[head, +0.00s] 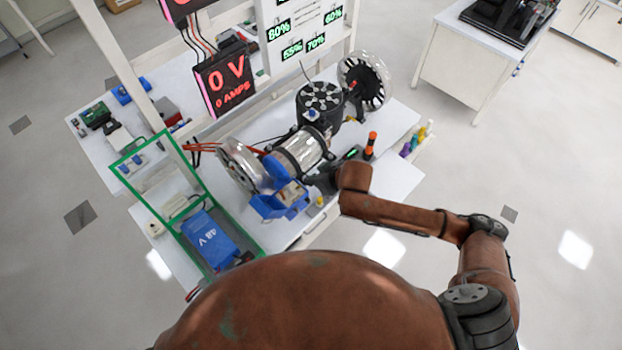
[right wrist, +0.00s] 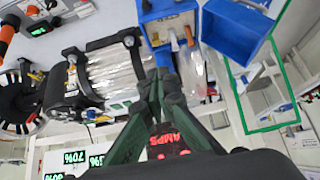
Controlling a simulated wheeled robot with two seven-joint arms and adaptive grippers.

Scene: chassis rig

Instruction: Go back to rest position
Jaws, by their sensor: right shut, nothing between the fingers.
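My right gripper (head: 322,182) is in the middle of the head view, beside the silver cylinder (head: 302,152) of the chassis rig and just right of a blue box (head: 280,204). In the right wrist view its dark green fingers (right wrist: 163,82) come together at the tips with nothing between them. The fingertips appear close to the blue box (right wrist: 160,28), but I cannot tell whether they touch it. My right arm comes in from the right of the head view, bent over the bench edge. My left gripper is not in view.
A spoked wheel (head: 364,82) and a black motor (head: 320,104) stand behind the cylinder. An orange-and-black tool (head: 370,145) stands upright nearby. A green frame (head: 160,165) rises around a blue 48 V battery (head: 210,240) at left. Open floor lies to the right.

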